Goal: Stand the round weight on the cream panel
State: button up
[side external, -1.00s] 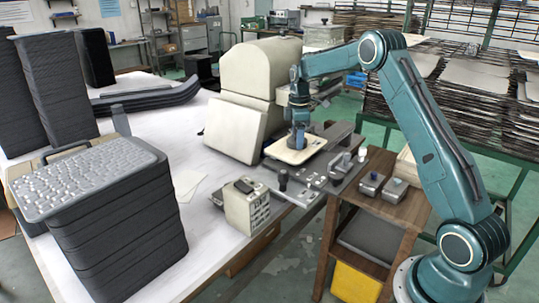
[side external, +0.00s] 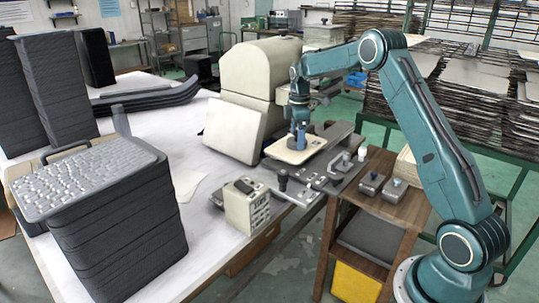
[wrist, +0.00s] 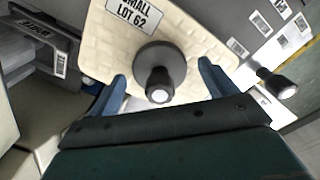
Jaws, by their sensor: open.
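The cream panel (wrist: 105,42) lies flat with a woven-looking surface and a label reading "SMALL LOT 62". It also shows in the side view (side external: 282,153) on the grey fixture. The round weight (wrist: 176,62), a dark grey disc with a black, pale-tipped knob, appears upright on the panel. My gripper (wrist: 162,70) is open, with one blue finger on each side of the weight and gaps visible between. In the side view my gripper (side external: 299,140) points down over the panel and hides the weight.
A black knob (wrist: 277,83) stands on the grey fixture right of the panel. A cream machine (side external: 258,72) with a slanted plate (side external: 232,130) is close behind. A small cream box (side external: 246,206) sits in front. Dark tray stacks (side external: 118,235) stand at left.

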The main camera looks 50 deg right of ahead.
notch_tip(320, 180, up, 11)
jog(key=shift+r, duration=0.3)
dwell(0.8)
jog(key=s+a+r+m+t, duration=0.35)
jog(key=s+a+r, duration=0.65)
jog(key=s+a, duration=0.45)
jog(key=s+a+f+m+t, duration=0.1)
jog(key=s+a+f+m, duration=0.1)
jog(key=s+a, duration=0.3)
jog(key=s+a+f+m+t, duration=0.1)
jog(key=s+a+f+m, duration=0.2)
jog(key=s, duration=1)
jog(key=shift+s+a+f, duration=0.35)
jog(key=shift+a+f, duration=0.35)
jog(key=shift+a, duration=0.55)
